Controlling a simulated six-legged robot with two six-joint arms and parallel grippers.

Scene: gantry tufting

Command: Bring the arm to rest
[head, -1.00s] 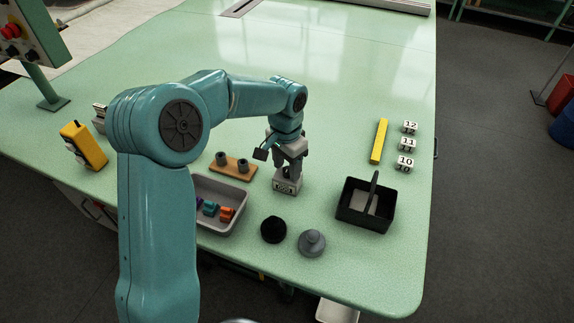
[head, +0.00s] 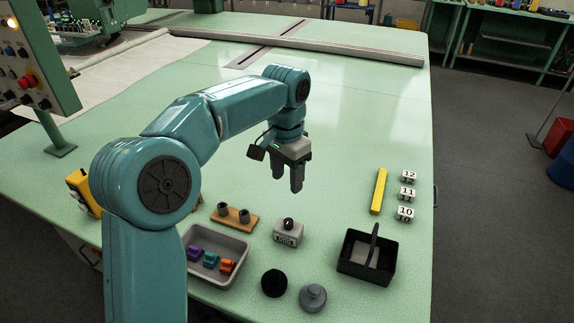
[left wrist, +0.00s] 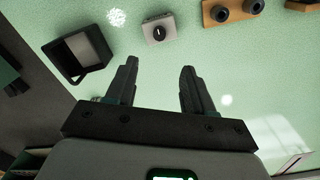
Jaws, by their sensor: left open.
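My left gripper (head: 287,182) is open and empty, raised above the green table (head: 340,120), with its fingers pointing down. In the left wrist view its two fingers (left wrist: 157,88) stand apart with only table surface between them. A small grey box with a black knob and a counter display (head: 288,233) stands on the table below and nearer than the gripper, apart from it. The box also shows in the left wrist view (left wrist: 159,29), beyond the fingertips. My right gripper is not in view.
Near the box are a grey tray (head: 214,278) of coloured pieces, a wooden holder (head: 234,217), a black bin (head: 366,262), a black disc (head: 275,283) and a grey knobbed weight (head: 312,297). A yellow bar (head: 378,190) and numbered blocks (head: 407,192) lie right.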

